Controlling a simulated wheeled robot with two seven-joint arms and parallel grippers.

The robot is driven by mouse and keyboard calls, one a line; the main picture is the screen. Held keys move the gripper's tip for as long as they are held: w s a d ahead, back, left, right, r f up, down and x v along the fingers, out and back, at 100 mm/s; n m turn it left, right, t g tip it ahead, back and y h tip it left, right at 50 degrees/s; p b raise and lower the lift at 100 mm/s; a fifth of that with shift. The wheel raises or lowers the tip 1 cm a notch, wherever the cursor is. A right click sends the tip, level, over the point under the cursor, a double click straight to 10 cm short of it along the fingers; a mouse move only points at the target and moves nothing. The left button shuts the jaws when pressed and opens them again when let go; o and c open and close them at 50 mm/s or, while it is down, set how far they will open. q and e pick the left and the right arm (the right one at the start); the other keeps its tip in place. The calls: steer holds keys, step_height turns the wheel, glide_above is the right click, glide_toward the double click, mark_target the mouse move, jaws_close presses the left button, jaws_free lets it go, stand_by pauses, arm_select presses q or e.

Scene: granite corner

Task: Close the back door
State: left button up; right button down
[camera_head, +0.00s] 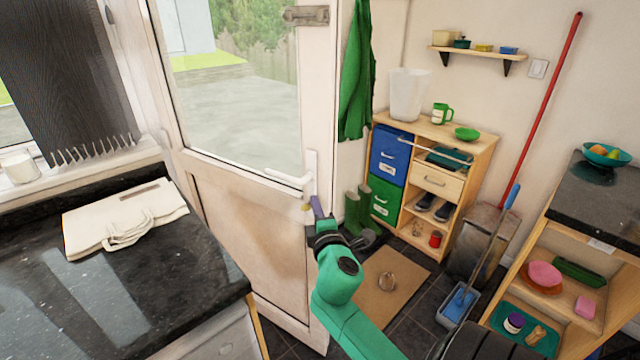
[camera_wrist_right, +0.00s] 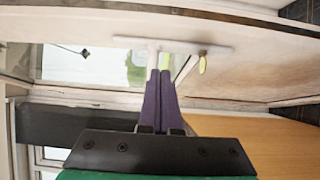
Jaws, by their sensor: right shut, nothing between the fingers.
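The back door (camera_head: 245,230) is white, with a glass pane above and a stained panel below. It appears to stand ajar, its free edge angled into the room. Its white lever handle (camera_head: 290,179) is near that edge; the handle and its plate (camera_wrist_right: 190,46) also show in the right wrist view. My right gripper (camera_head: 316,205) has purple fingers, pressed together and empty, just below the handle by the door's edge. In the wrist view the fingertips (camera_wrist_right: 160,72) point at the door close to the handle; I cannot tell whether they touch. My left gripper is out of view.
A black counter (camera_head: 190,280) with a folded cloth bag (camera_head: 125,218) is at the left. A green cloth (camera_head: 357,80) hangs beside the door.

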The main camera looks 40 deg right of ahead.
mark_target(317, 180)
steer(key=w+d, duration=0.2)
steer(key=w+d+p, duration=0.1)
steer(key=w+d, duration=0.2)
steer(key=shift+d, duration=0.3)
steer(key=shift+d+p, duration=0.3)
steer(key=shift+d, duration=0.05)
